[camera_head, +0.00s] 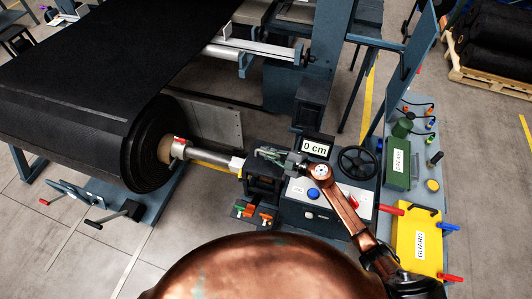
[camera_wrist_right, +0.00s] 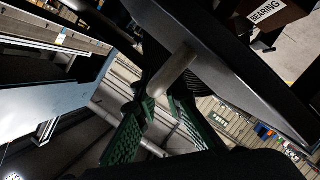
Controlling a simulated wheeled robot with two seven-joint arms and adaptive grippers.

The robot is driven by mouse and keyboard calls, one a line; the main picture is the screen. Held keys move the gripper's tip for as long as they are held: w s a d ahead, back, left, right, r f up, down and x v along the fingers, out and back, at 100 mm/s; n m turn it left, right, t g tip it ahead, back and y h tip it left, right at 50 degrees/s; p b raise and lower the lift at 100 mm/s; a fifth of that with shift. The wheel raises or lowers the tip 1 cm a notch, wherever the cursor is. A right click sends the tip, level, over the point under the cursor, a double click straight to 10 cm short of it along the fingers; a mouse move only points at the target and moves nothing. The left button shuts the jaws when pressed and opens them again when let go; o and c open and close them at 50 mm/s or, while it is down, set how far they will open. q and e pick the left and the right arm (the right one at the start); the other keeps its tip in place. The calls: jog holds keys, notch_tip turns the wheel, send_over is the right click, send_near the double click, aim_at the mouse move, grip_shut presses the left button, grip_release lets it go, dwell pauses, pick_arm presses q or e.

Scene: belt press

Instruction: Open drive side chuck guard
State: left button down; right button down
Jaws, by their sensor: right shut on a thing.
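The drive side chuck (camera_head: 250,168) is at the end of the silver shaft (camera_head: 210,155) of the black belt roll. A dark guard piece (camera_head: 264,187) sits there, partly hidden by my right gripper. My right gripper (camera_head: 268,154) reaches in from the right over the control box. In the right wrist view its green fingers (camera_wrist_right: 160,122) are closed around a pale round handle (camera_wrist_right: 176,70) on a dark flat plate (camera_wrist_right: 225,65). How far the guard is open cannot be told. My left gripper is not in view.
The control box carries a "0 cm" display (camera_head: 315,148), a blue button (camera_head: 313,193) and a black handwheel (camera_head: 357,162). The big belt roll (camera_head: 152,145) is at left. A yellow "GUARD" box (camera_head: 418,240) and green "GREASE" box (camera_head: 398,165) stand at right.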

aim_at(272, 146)
jog(key=w+r+m+p, duration=0.1)
jog(key=p, duration=0.1)
jog(key=w+d+r+m+g+p, duration=0.1)
jog(key=w, duration=0.1)
jog(key=w+d+r+p, duration=0.1)
jog(key=p, duration=0.1)
jog(key=shift+w+m+p, duration=0.3)
jog(key=shift+w+m, duration=0.1)
jog(key=shift+w+d+m+g+p, duration=0.2)
jog(key=shift+w+m+g, duration=0.15)
jog(key=shift+w, duration=0.15)
jog(key=shift+w+d+m+g+p, duration=0.15)
jog(key=shift+w+m+g, duration=0.1)
jog(key=shift+w+g, duration=0.15)
jog(key=shift+f, duration=0.1)
jog(key=c, duration=2)
grip_release()
jog(key=shift+f, duration=0.1)
jog(key=shift+s, duration=0.1)
jog(key=v, duration=1.2)
jog(key=shift+d+f, duration=0.15)
jog(key=shift+f, duration=0.1)
